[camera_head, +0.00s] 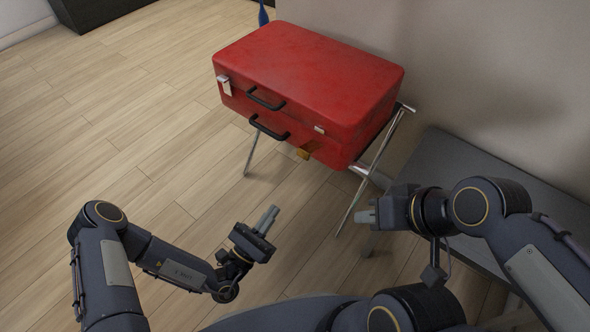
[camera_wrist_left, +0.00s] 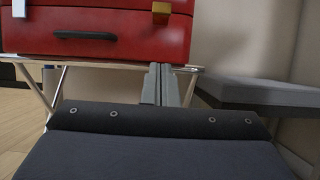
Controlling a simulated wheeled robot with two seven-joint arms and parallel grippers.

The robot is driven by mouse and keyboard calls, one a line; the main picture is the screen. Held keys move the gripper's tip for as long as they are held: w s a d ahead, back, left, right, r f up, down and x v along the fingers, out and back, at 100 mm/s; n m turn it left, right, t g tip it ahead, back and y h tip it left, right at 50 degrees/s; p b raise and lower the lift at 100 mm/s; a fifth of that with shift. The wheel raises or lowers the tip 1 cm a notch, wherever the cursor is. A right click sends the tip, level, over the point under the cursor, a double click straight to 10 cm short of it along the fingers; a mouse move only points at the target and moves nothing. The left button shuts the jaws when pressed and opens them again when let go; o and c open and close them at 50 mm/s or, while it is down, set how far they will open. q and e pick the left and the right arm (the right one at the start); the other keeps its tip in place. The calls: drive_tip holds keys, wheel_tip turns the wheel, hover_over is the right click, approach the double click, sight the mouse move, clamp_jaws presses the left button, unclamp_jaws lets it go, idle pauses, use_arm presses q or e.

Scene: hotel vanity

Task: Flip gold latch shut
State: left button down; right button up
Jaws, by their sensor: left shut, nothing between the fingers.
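A closed red suitcase (camera_head: 300,85) lies on a folding metal rack. Its gold latch (camera_head: 308,149) hangs down and outward on the lower half of the front, right of the handles. A small catch plate (camera_head: 319,129) sits above it on the lid. The gold latch also shows in the left wrist view (camera_wrist_left: 161,12), above my fingers. My left gripper (camera_head: 267,218) is shut and empty, in front of and below the suitcase, apart from it. My right gripper (camera_head: 365,216) is near the bench; I cannot tell whether it is open.
A silver latch (camera_head: 224,86) lies across the seam at the suitcase's left. Two black handles (camera_head: 268,128) stick out from the front. The rack's metal legs (camera_head: 368,175) stand below. A grey bench (camera_head: 480,180) stands at the right along the wall. The wooden floor at the left is clear.

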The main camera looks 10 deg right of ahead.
use_arm(q)
drive_tip(key=b, duration=0.2)
approach(310, 150)
wheel_tip(310, 150, down, 4)
drive_tip(key=w+d, duration=0.2)
drive_tip(key=r, duration=0.1)
drive_tip(key=w+d+r, duration=0.1)
drive_tip(key=r, duration=0.1)
drive_tip(key=r+b, duration=0.1)
drive_tip(key=shift+w+d+r, duration=0.15)
drive_tip(key=shift+w, duration=0.1)
